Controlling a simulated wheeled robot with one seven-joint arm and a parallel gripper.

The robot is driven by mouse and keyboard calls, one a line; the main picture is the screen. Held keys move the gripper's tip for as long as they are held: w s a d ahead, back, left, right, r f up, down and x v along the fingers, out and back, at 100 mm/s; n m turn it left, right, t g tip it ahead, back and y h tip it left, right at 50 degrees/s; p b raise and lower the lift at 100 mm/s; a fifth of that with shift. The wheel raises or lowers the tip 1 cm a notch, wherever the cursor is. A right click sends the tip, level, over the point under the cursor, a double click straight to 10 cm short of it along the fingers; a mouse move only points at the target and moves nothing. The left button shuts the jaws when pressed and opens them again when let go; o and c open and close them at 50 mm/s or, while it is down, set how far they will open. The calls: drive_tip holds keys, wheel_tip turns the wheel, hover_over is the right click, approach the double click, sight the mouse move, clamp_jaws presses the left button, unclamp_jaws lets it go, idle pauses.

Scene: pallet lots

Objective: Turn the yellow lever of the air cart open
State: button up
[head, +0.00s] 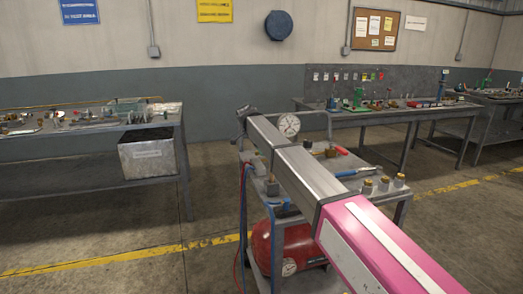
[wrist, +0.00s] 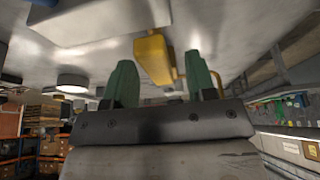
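The air cart (head: 345,165) stands in the middle of the head view, with a round white gauge (head: 288,124) and a red tank (head: 290,250) below its top. My arm reaches across it and hides part of the top. The lever cannot be made out in the head view. In the wrist view the yellow lever (wrist: 154,60) shows between and slightly beyond the two green fingertips of my gripper (wrist: 160,78). My gripper is open. Gaps show on both sides of the lever, and I cannot tell whether its near end is between the fingers in depth.
Brass fittings (head: 384,184) and a blue-handled tool (head: 357,172) lie on the cart's right side. Red and blue hoses hang at its left. A workbench (head: 90,135) stands at left, another (head: 400,112) behind at right. The floor between is clear.

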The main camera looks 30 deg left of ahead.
drive_tip(key=shift+r, duration=0.1)
drive_tip(key=v, duration=1)
drive_tip(key=shift+r, duration=0.3)
drive_tip(key=shift+s+a, duration=0.1)
drive_tip(key=shift+a, duration=0.05)
